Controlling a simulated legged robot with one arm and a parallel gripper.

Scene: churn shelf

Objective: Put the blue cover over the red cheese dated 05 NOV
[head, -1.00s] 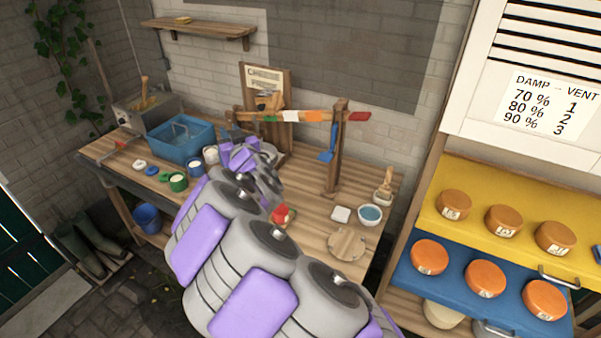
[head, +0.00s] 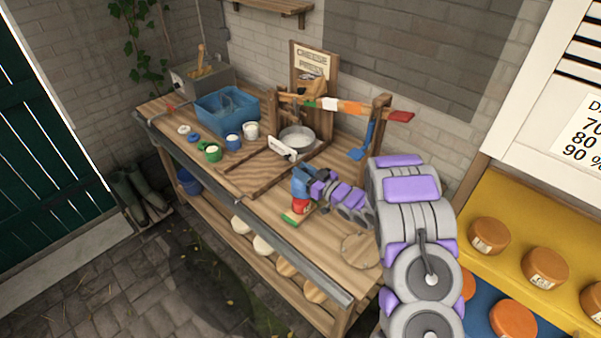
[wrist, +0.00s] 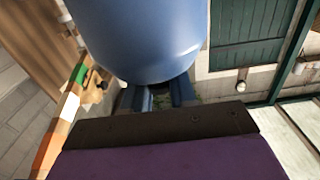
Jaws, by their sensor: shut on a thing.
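My gripper (head: 313,184) is shut on the blue cover (head: 299,181) near the front of the workbench. In the wrist view the blue cover (wrist: 145,35) fills the upper middle, with the jaws (wrist: 158,97) at its near side. A red cheese (head: 300,206) shows just below the cover in the head view, with a green piece (head: 290,218) beside it at the front. The cover hides the upper part of the cheese. I cannot tell whether cover and cheese touch. No date on it is readable.
Behind stand a metal pan (head: 297,138), a white label (head: 282,148), and a rail (head: 345,104) with coloured tags. A blue tub (head: 227,108) and small cups are farther left. A round board (head: 360,250) lies right. Orange cheeses (head: 545,262) sit on the yellow shelf (head: 505,205).

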